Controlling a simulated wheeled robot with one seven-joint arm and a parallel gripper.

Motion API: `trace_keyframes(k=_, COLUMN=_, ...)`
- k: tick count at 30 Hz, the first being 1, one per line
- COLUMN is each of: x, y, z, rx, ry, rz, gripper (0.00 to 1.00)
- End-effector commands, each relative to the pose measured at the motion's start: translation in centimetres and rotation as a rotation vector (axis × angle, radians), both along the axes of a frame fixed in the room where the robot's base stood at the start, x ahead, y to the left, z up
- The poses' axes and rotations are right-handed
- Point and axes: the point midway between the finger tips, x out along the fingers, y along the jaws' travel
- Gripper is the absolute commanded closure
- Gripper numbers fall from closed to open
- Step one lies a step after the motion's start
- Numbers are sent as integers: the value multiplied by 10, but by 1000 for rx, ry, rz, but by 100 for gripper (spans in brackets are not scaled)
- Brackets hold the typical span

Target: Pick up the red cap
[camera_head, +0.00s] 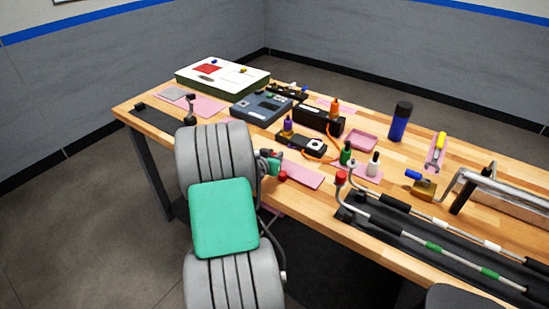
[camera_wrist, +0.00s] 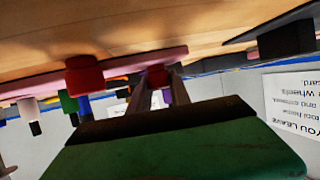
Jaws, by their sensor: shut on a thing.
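My gripper (camera_wrist: 157,88) has its two narrow fingers closed on a small red cap (camera_wrist: 157,74) in the wrist view, which is upside down. The cap is partly covered by the fingers and lies close to the pink mat; I cannot tell whether it touches it. A second red piece (camera_wrist: 84,76) stands on the mat beside the fingers.
A green bottle (camera_head: 346,154) and a white bottle (camera_head: 373,165) stand to the right. A blue bottle (camera_head: 400,122) stands farther back.

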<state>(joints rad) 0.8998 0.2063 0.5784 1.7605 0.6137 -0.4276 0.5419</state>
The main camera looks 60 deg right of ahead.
Motion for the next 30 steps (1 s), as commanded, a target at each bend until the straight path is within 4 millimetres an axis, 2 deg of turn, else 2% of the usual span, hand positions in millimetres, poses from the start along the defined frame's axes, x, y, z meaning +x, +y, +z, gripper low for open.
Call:
trace_keyframes(k=22, x=0, y=0, z=1, rx=0, ry=-1, rz=0, gripper=100)
trace_keyframes(k=26, x=0, y=0, z=12, rx=-3, ry=-2, rz=0, gripper=100)
trace_keyframes(k=29, x=0, y=-1, z=31, rx=-6, ry=-5, rz=-1, gripper=100)
trace_keyframes(k=30, x=-5, y=5, z=42, rx=-5, ry=-4, rz=-2, gripper=100)
